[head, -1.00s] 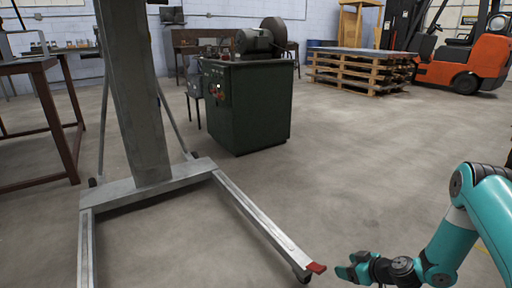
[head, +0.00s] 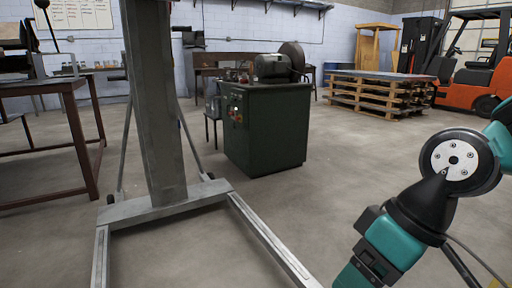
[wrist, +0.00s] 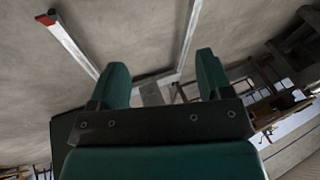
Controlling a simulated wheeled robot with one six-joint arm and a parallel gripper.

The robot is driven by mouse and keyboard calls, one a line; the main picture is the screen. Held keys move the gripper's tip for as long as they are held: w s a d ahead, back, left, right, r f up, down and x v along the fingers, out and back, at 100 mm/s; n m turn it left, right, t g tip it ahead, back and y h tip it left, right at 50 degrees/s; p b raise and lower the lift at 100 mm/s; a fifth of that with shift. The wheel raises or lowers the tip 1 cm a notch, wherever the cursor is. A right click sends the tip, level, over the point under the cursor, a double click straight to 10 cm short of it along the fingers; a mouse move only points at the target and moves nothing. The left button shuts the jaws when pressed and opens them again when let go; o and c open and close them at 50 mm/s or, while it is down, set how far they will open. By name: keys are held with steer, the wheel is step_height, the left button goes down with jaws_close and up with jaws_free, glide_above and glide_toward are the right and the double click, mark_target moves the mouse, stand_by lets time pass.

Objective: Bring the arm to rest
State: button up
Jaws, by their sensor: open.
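My gripper (wrist: 160,85) shows in the wrist view with its two green fingers spread apart. Nothing is between them but a view of the floor and the lift's base beyond. In the head view my teal and black arm is at the lower right, bent at a dark joint with a pale round cap. Its lower part runs down to the bottom edge, and the fingertips are not visible there.
A grey metal lift (head: 155,110) with long floor legs (head: 265,238) stands left of my arm. Behind it are a green machine cabinet (head: 265,130), a pallet stack (head: 378,95) and an orange forklift (head: 470,88). A brown table (head: 85,135) is at left. Open floor lies between cabinet and arm.

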steer(key=s+r, duration=0.2)
steer(key=s, duration=0.3)
step_height(320, 180, up, 38)
steer(key=d+p, duration=0.1)
steer(key=p, duration=3.7)
steer(key=shift+s+f+m+h, duration=0.15)
steer(key=shift+f+m+h, duration=0.15)
steer(key=shift+h, duration=0.1)
